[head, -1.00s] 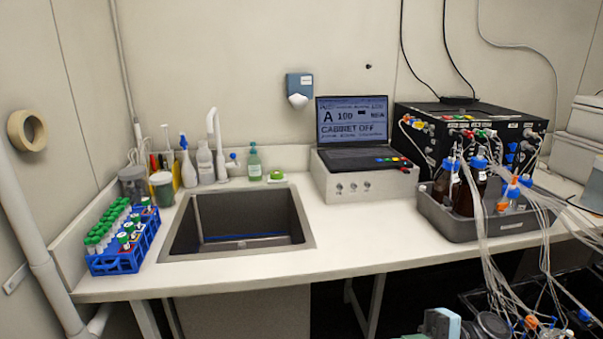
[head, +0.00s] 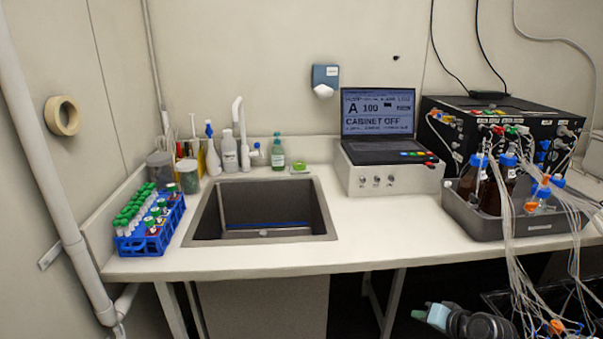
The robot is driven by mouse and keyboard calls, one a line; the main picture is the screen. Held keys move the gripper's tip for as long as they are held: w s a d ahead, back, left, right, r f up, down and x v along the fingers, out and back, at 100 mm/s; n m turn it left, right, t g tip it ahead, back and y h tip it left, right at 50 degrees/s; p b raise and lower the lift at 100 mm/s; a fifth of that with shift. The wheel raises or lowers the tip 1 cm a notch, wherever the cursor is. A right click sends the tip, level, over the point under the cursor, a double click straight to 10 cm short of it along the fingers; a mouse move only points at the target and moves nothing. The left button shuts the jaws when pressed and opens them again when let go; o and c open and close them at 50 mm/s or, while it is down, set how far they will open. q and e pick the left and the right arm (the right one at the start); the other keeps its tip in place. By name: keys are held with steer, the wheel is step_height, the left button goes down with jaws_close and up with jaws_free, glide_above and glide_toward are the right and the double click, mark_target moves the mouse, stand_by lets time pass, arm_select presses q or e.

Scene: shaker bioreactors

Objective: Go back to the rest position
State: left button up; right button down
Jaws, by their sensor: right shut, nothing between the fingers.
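My right gripper (head: 428,314) shows at the bottom edge of the head view, right of centre. It is below the front edge of the bench and in front of it, with part of my dark wrist beside it. It is shut and holds nothing. It touches nothing that I can see. My left gripper is not in the view.
The white bench (head: 340,246) carries a blue tube rack (head: 150,240), a sink (head: 262,212), a laptop (head: 377,122) on a grey box and a grey tray (head: 470,222) with bottles. Tubing (head: 520,270) hangs over the edge right of my gripper.

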steer(key=w+d+r+n+t+h, duration=0.4)
steer(key=d+r+n+t+h, duration=0.2)
steer(key=d+n, duration=0.15)
steer(key=s+a+f+g+y, duration=0.1)
steer(key=s+a+f+g, duration=0.1)
steer(key=s+a+f, duration=0.5)
steer(key=s+a+f+g+y, duration=0.1)
steer(key=s+a+f, duration=0.2)
steer(key=s+f, duration=0.8)
steer(key=s+a+g, duration=0.1)
steer(key=s+a, duration=0.2)
steer(key=s, duration=1)
steer(key=s+a+f+m+g+y, duration=0.1)
steer(key=s+a, duration=0.3)
steer(key=s, duration=0.9)
steer(key=shift+s+a+f+g, duration=0.2)
steer(key=shift+s+g, duration=0.2)
steer(key=shift+g, duration=0.3)
